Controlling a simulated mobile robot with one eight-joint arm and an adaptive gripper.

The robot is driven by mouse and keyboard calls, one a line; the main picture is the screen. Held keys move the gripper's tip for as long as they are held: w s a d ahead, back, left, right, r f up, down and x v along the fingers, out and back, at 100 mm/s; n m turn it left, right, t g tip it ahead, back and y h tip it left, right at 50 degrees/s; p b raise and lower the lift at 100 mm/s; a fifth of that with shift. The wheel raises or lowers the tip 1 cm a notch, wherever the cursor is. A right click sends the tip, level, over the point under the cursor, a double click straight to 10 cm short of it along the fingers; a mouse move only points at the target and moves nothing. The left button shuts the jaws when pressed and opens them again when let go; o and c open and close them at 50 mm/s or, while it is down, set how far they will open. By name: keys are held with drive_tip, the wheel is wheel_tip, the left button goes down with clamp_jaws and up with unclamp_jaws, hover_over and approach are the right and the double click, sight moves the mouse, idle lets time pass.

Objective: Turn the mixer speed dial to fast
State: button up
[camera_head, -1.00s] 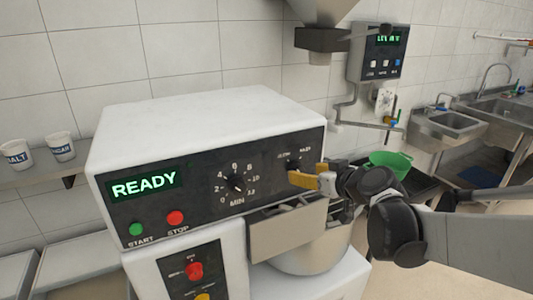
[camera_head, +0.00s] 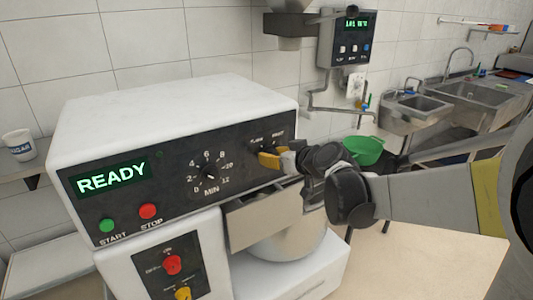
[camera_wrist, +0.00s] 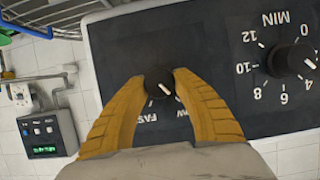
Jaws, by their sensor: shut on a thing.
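The white mixer (camera_head: 150,110) has a black control panel with a READY display (camera_head: 112,178). Its speed dial (camera_wrist: 159,83) is a small black knob at the right end of the panel, mostly hidden behind my fingers in the head view. In the wrist view, its labels appear upside down, FAST at left and SLOW at right, partly covered. The dial's white mark tilts to the SLOW side. My gripper (camera_head: 270,158) has yellow fingers, shut on the dial from both sides, as the wrist view also shows (camera_wrist: 159,76).
The minute timer knob (camera_head: 209,171) sits left of the speed dial. Green start (camera_head: 106,225) and red stop (camera_head: 148,211) buttons are lower left. The steel bowl (camera_head: 285,240) is below the panel. A green bowl (camera_head: 364,151) and sinks (camera_head: 415,104) stand at right.

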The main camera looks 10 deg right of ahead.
drive_tip(key=shift+w+d+m+y, duration=0.1)
drive_tip(key=shift+d+m+y, duration=0.05)
drive_tip(key=shift+m+y, duration=0.7)
drive_tip(key=m+y, duration=0.1)
drive_tip(key=m, duration=0.1)
drive_tip(key=shift+m+g+y, duration=0.25)
drive_tip(key=shift+m+g, duration=0.05)
drive_tip(key=shift+m, duration=0.05)
drive_tip(key=m+y+b, duration=0.1)
drive_tip(key=m, duration=0.2)
drive_tip(key=shift+f+y, duration=0.1)
drive_tip(key=shift+y, duration=0.3)
drive_tip(key=shift+d+m+y+b, duration=0.1)
drive_tip(key=shift+m+y+b, duration=0.4)
drive_tip(key=shift+m, duration=0.8)
drive_tip(key=shift+w+t, duration=0.1)
drive_tip(key=shift+t, duration=0.3)
drive_tip(key=o, duration=1.2)
drive_tip(key=shift+o, duration=0.2)
